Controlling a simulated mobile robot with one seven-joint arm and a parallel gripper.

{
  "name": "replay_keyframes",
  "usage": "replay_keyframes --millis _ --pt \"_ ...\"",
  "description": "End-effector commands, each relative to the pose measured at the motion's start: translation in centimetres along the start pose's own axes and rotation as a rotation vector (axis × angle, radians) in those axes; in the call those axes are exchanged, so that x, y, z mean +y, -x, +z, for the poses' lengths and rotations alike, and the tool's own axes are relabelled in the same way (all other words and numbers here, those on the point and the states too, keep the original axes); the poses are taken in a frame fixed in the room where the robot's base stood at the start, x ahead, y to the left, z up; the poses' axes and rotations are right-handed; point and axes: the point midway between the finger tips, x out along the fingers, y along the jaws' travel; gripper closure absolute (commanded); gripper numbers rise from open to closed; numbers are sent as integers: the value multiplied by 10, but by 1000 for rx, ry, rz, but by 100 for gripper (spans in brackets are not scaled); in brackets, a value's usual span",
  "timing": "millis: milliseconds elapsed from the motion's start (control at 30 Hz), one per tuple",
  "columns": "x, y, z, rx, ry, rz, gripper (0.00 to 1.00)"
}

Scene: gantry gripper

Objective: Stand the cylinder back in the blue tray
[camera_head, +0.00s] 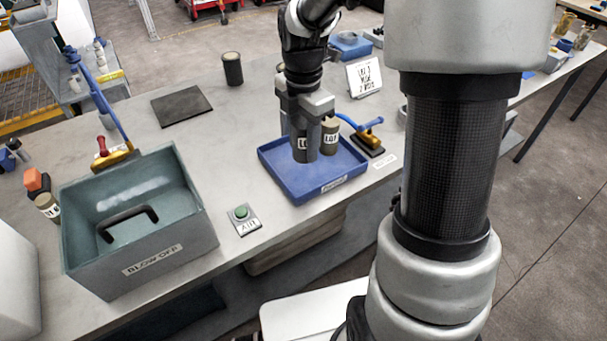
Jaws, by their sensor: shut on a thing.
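The blue tray (278,178) lies on the grey bench near its front edge. My gripper (304,145) points down over the tray and is shut on a cylinder with a white label (302,144), mostly hidden by the near finger. The held cylinder looks upright; I cannot tell whether its base touches the tray floor. A second olive-grey labelled cylinder (330,138) stands upright in the tray, just right of my gripper. From this angle I cannot tell if the two touch.
A dark cylinder (232,68) and black mat (181,106) are behind.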

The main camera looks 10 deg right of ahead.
Motion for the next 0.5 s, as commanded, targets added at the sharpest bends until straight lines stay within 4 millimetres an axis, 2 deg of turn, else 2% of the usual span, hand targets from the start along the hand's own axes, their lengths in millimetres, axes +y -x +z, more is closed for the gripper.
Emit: replay_keyframes --millis 100,367,500 --pt "0 -23 0 1 -1 -2 98" --pt "0 -45 0 0 -3 1 98" --pt "0 -66 0 2 -4 -2 98"
